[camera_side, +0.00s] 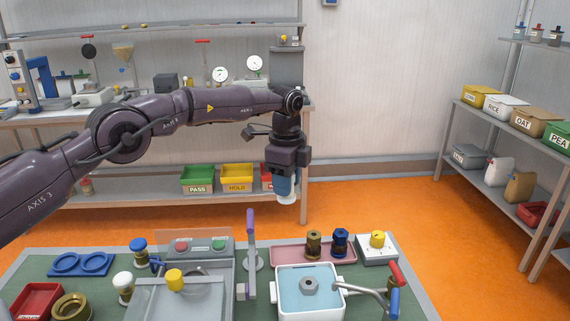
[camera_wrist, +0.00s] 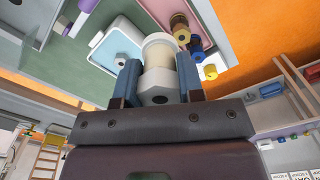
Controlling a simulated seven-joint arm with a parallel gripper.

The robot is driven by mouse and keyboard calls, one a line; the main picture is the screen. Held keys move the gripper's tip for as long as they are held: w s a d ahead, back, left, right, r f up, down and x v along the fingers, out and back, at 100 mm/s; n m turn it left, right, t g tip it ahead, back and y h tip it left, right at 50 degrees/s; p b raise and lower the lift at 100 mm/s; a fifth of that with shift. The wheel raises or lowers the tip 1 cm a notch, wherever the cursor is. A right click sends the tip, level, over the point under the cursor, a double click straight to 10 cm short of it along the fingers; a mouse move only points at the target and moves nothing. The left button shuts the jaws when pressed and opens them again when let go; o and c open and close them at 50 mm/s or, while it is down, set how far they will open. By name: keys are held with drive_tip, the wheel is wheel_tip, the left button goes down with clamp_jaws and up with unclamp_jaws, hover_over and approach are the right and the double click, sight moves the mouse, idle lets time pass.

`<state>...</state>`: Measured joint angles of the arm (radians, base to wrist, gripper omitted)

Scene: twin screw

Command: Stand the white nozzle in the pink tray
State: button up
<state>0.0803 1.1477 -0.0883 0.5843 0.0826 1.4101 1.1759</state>
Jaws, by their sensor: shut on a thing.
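My gripper (camera_side: 284,180) hangs high above the bench's back edge. Its blue fingers are shut on the white nozzle (camera_wrist: 160,52), one on each side in the wrist view. The nozzle has a wide white rim, a cream middle and a white nut-shaped end with a dark hole. Its white end (camera_side: 287,198) shows below the fingers in the side view. The pink tray (camera_side: 283,252) lies on the bench, below and right of my gripper and apart from it. A brass nozzle (camera_side: 313,243) and a blue nozzle (camera_side: 340,241) stand at its right part.
A white tub (camera_side: 310,311) with blue inside and a grey hex piece stands in front of the tray. A purple-handled lever (camera_side: 251,225) rises left of the tray. A grey block with a yellow-topped part (camera_side: 377,241) stands to its right. The tray's left part is bare.

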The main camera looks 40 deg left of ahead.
wheel_tip(320, 180, down, 15)
drive_tip(key=shift+r, duration=0.1)
idle(0.6)
drive_tip(key=shift+f, duration=0.95)
idle(1.3)
idle(0.4)
drive_tip(key=o, duration=1.6)
drive_tip(key=shift+c, duration=0.2)
wheel_tip(320, 180, up, 7)
drive_tip(key=shift+r, duration=0.1)
